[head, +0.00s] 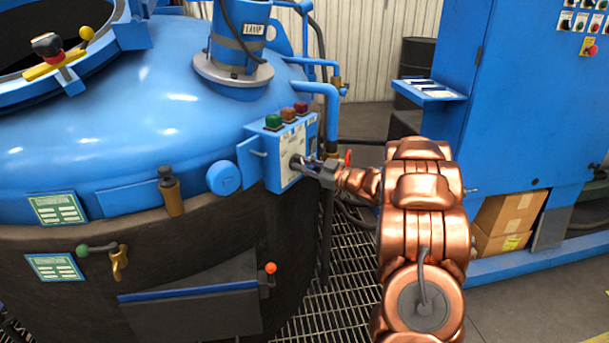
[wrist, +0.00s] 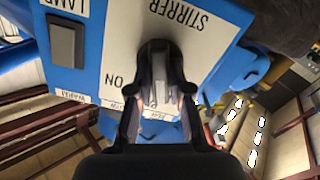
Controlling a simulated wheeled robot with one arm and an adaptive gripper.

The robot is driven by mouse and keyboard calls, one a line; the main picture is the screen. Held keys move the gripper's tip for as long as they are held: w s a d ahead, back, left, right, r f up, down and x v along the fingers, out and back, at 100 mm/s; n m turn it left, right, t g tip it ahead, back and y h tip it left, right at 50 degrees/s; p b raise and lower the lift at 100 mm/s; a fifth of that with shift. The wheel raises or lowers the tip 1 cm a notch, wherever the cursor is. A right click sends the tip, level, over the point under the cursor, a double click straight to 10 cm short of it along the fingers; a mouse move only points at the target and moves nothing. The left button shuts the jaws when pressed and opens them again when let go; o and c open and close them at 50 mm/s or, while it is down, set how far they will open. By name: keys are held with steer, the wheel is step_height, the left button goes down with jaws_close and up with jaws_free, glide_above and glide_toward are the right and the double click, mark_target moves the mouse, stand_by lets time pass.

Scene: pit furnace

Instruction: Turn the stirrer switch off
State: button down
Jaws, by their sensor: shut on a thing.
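The blue switch box (head: 285,145) is fixed to the side of the big blue furnace lid, with its white panel facing right. In the wrist view the white panel (wrist: 200,50) carries the word STIRRER and the word ON to the left of the knob. The dark stirrer switch (wrist: 160,54) stands out from this panel. My gripper (wrist: 160,98) is shut on the switch, one finger on each side. In the head view my gripper (head: 309,167) reaches the panel from the right. The fingers hide part of the switch, so I cannot tell its setting.
Green, red and dark red caps (head: 288,114) top the box. Blue pipes (head: 325,95) run behind it. A blue cabinet (head: 535,110) stands right; grating (head: 340,300) lies below.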

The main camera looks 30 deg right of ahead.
steer(key=shift+a+f+n+b, duration=0.1)
steer(key=shift+n+b, duration=2.05)
steer(key=shift+n, duration=0.15)
steer(key=c, duration=1.1)
jaws_free()
steer(key=shift+s, duration=0.1)
steer(key=v, duration=1.2)
